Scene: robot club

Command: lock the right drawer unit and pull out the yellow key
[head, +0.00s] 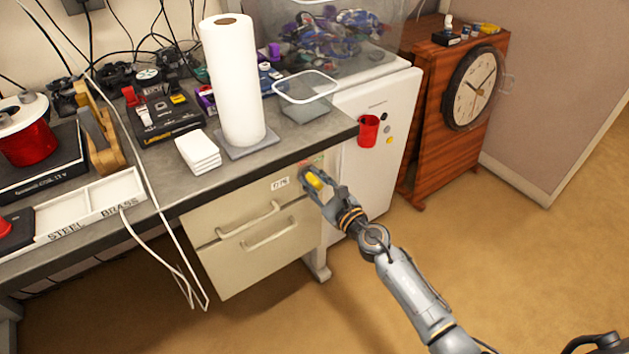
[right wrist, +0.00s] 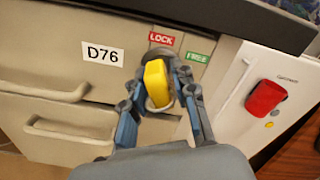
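The right drawer unit (head: 235,215) is beige, with two handled drawers, under the right end of the grey bench; both drawers look closed. A plate reading D76 (right wrist: 103,54) is on its upper front. The yellow key (right wrist: 157,83) stands at the lock at the upper right corner, its head upright below the red LOCK label (right wrist: 161,39) and left of the green FREE label (right wrist: 197,57). My right gripper (head: 317,184) has one finger on each side of the key head, closed against it. The keyhole is hidden behind the key. My left gripper is not in view.
The bench edge (head: 300,155) overhangs just above the lock. A white cabinet (head: 393,115) with a red cup (head: 368,130) stands close to the right. A paper towel roll (head: 232,80) and a clear tub (head: 306,100) are on the bench. The floor in front is open.

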